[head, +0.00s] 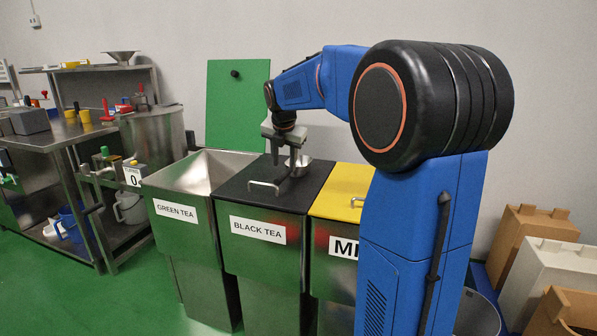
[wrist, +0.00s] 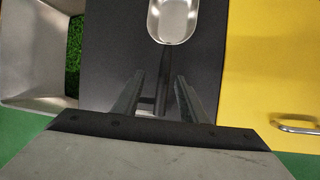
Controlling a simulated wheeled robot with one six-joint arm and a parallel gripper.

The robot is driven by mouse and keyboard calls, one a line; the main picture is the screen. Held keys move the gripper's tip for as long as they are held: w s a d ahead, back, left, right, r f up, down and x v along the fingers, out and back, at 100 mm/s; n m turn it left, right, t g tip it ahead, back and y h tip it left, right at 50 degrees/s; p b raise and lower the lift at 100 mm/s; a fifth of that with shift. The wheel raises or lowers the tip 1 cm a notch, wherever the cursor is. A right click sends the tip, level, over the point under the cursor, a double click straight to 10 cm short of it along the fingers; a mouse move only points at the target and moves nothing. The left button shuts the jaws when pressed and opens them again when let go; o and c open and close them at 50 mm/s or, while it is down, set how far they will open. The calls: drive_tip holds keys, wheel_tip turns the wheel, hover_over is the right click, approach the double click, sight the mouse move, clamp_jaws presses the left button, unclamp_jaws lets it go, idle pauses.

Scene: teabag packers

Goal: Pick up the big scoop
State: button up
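The scoop has a metal bowl (wrist: 174,20) and a dark handle; it lies on the black lid (wrist: 110,50) of the black tea bin. In the head view the scoop bowl (head: 298,162) shows just beside my gripper (head: 277,152), partly hidden by it. In the wrist view my gripper (wrist: 160,82) is open, with one finger on each side of the handle and gaps between. Whether the fingers touch the lid cannot be told. No second scoop shows clearly for comparing size.
The green tea bin (head: 176,184) stands open at left, its green lid (head: 237,105) upright behind. A yellow lid (head: 340,190) covers the bin at right. A bar handle (head: 265,184) sits on the black lid. A steel workbench (head: 70,132) stands far left.

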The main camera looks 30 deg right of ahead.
sight(286, 172)
drive_tip(key=x, duration=0.2)
drive_tip(key=s+x, duration=0.1)
drive_tip(key=x, duration=0.2)
drive_tip(key=shift+f, duration=0.2)
drive_tip(key=shift+w+d+f, duration=0.1)
drive_tip(key=shift+w+f, duration=0.05)
drive_tip(key=shift+f, duration=0.3)
clamp_jaws()
